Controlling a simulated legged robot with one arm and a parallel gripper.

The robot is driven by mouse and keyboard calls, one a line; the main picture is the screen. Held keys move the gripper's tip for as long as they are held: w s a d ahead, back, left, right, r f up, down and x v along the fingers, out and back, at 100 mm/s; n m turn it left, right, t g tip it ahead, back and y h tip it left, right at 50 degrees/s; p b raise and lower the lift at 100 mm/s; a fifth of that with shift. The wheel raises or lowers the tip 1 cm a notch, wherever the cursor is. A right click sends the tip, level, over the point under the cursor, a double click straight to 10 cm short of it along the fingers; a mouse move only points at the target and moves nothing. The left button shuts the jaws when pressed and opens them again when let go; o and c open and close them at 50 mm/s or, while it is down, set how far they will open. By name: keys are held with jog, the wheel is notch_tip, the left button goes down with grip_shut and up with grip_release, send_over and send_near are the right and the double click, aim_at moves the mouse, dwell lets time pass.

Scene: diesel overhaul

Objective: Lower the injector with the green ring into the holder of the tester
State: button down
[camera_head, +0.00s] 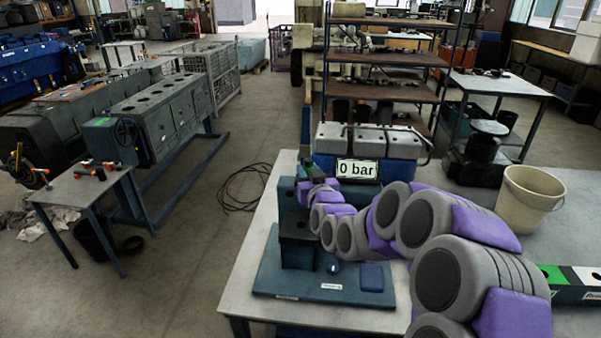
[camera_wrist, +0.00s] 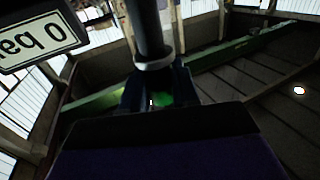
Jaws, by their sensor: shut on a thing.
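My gripper (camera_head: 309,172) is at the tester's column, above the dark block-shaped holder (camera_head: 298,228). It is shut on the injector, a dark cylinder (camera_wrist: 149,30) with a pale collar, in the wrist view. A green patch (camera_wrist: 165,98) shows between the dark fingers (camera_wrist: 155,88), probably the green ring. In the head view only a small green bit shows at the gripper; my arm hides most of the injector. The tester (camera_head: 262,275) has a blue base plate and upright column. Whether the injector touches the holder cannot be told.
The tester's display (camera_head: 357,169) reads "0 bar". A grey engine part (camera_head: 370,140) stands behind it. A beige bucket (camera_head: 528,198) and a green-and-white-marked tray (camera_head: 565,285) are at the right of the table (camera_head: 245,245). The table's left strip is clear.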

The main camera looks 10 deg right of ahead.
jog(key=shift+a, duration=0.45)
jog(key=shift+a+f+b, duration=0.3)
jog(key=shift+f+b, duration=0.05)
jog(key=shift+f, duration=0.6)
jog(key=shift+a+f+b, duration=0.3)
jog(key=shift+f, duration=0.6)
jog(key=shift+a+f+b, duration=0.3)
jog(key=shift+f+b, duration=0.05)
jog(key=shift+f, duration=0.6)
jog(key=shift+d, duration=0.1)
jog(key=shift+d, duration=0.5)
